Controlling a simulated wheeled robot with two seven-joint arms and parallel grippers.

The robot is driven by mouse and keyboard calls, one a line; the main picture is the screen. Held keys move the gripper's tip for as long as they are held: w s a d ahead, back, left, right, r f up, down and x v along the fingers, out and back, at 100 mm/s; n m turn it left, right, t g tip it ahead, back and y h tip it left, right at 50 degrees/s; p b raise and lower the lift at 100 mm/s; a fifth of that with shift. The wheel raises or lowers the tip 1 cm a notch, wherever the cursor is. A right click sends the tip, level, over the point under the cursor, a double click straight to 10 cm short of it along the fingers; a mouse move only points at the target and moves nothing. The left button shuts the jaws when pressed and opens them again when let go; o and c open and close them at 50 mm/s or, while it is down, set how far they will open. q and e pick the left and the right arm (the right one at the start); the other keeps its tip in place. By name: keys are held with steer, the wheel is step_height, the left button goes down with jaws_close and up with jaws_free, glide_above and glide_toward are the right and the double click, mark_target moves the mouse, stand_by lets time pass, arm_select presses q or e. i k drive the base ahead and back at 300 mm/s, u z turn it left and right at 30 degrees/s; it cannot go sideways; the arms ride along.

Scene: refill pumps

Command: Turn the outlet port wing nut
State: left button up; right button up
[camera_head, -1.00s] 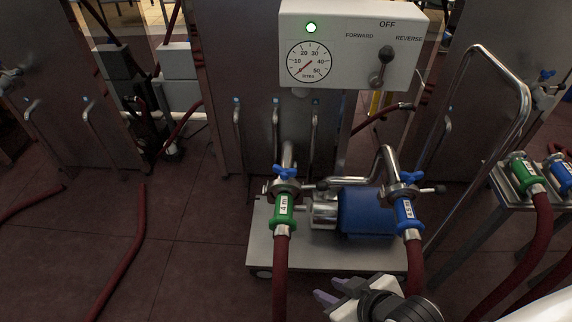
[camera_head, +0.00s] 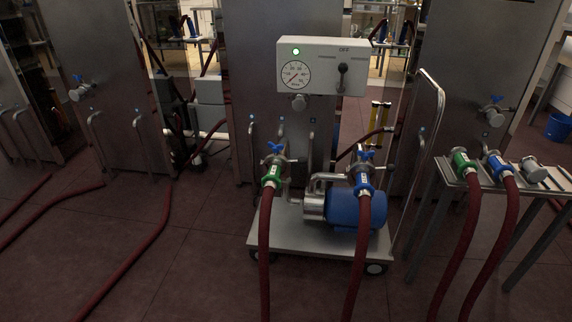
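The pump cart (camera_head: 310,240) stands in the middle of the view, with a blue motor (camera_head: 357,211) on its base. A blue wing nut (camera_head: 275,148) sits on the clamp at the left port, above the green hose coupling (camera_head: 271,175). Another blue wing nut (camera_head: 364,155) sits on the clamp at the right port, above the blue hose coupling (camera_head: 363,183). A dark red hose hangs from each coupling. I cannot tell from the picture which port is the outlet. Neither of my grippers is in view.
The control box (camera_head: 321,66) has a gauge, a green light and a lever. The cart's handle (camera_head: 437,120) rises on its right. A side table (camera_head: 490,178) holds more hose ends. Hoses (camera_head: 150,245) lie on the left floor. Tall steel tanks (camera_head: 275,50) stand behind.

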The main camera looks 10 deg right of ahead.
mark_target(276, 148)
steer(key=z, duration=0.75)
steer(key=i, duration=1.15)
steer(key=u, duration=0.3)
